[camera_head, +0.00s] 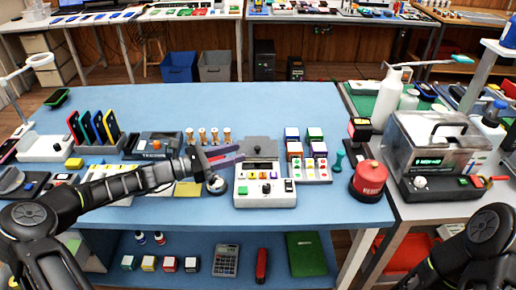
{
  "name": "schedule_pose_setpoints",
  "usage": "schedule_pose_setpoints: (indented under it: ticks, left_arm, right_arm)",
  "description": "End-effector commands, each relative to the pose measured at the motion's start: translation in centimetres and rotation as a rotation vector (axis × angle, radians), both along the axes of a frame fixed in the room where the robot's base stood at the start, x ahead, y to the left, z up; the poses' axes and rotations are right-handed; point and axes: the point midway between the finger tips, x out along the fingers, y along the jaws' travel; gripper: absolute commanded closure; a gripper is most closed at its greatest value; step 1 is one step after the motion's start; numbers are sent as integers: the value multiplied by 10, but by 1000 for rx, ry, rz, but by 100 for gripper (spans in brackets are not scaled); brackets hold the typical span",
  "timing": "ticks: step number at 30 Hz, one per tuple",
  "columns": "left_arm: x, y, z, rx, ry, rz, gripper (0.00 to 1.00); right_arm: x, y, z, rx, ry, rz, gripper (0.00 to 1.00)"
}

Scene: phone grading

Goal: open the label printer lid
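A white device (265,193) with coloured buttons and a small display stands near the front middle of the blue table. It has a dark grey part (262,147) at its back. It may be the label printer, but I cannot tell for sure, nor how its lid stands. My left gripper (239,154) points right, with its fingertips at the upper left edge of this device. Whether the fingers touch it is unclear, and their gap is too small to read. My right arm shows only at the lower right; its gripper is out of the frame.
A round silver object (217,185) sits below my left gripper. A rack of coloured phones (93,128) and a dark device (158,146) stand to the left. Coloured boxes (308,150) and a red canister (369,181) stand to the right.

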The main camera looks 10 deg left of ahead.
Motion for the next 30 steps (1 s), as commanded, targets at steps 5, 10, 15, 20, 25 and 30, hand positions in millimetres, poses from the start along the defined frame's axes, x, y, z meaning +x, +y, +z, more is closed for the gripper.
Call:
schedule_pose_setpoints:
  ticks: [5, 10, 15, 20, 25, 30]
  left_arm:
    - [1, -1, 0, 0, 0, -1, 62]
    - [8, -12, 1, -1, -1, -2, 62]
    - [23, -32, 1, -1, -1, -3, 62]
    - [38, -51, 1, -1, -1, -2, 62]
    - [46, -62, 0, 0, 1, 0, 62]
    - [47, -63, 0, 1, 1, 0, 62]
  right_arm:
    - [0, 0, 1, 0, 0, 0, 64]
    - [0, 0, 2, 0, 0, 0, 64]
    - [0, 0, 4, 0, 0, 0, 64]
    - [0, 0, 6, 0, 0, 0, 64]
    - [0, 0, 7, 0, 0, 0, 64]
    - [0, 0, 7, 0, 0, 0, 64]
